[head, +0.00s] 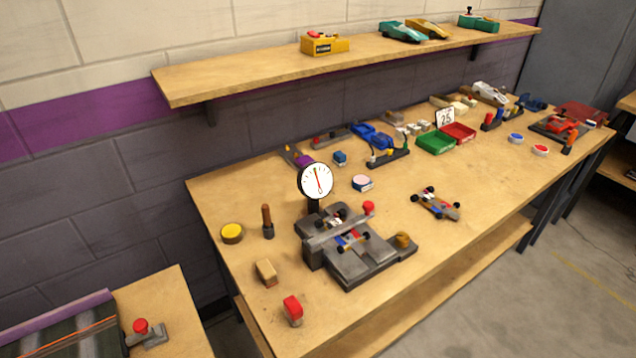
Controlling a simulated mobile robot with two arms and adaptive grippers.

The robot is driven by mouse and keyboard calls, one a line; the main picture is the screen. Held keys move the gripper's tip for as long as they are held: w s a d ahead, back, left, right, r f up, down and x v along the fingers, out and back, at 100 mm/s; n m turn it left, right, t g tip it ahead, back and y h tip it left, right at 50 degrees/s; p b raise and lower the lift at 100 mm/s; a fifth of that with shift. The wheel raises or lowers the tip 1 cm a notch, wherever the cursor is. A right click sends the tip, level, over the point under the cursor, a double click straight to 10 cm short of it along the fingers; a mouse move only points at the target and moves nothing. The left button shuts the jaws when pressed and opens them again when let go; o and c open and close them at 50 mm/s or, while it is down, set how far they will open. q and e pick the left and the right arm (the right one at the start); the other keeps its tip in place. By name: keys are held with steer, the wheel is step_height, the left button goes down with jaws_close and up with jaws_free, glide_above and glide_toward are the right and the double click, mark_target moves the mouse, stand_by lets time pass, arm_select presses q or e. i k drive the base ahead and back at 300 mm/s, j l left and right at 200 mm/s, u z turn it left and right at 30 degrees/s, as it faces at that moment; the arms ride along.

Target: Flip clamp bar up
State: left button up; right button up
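A grey clamp bar (332,234) lies low across the dark grey fixture (375,266) near the front left of the workbench. A red knob (369,207) shows at the bar's right end. A small slot-car chassis (352,241) with dark wheels sits in the fixture, and the bar crosses over it and hides part of it. A round white dial gauge (315,181) stands behind the fixture. Neither of my grippers is in view.
Around the fixture on the workbench (215,190) are a yellow tin (232,233), a wooden-handled tool (267,221), a tan block (266,271), a red-topped piece (293,309) and a loose chassis (436,204). A shelf (270,77) hangs above. The bench's front middle is clear.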

mark_target(344, 228)
steer(key=l+u, duration=0.4)
steer(key=k+l+u, duration=0.1)
steer(key=l+u, duration=0.35)
steer(key=l, duration=0.1)
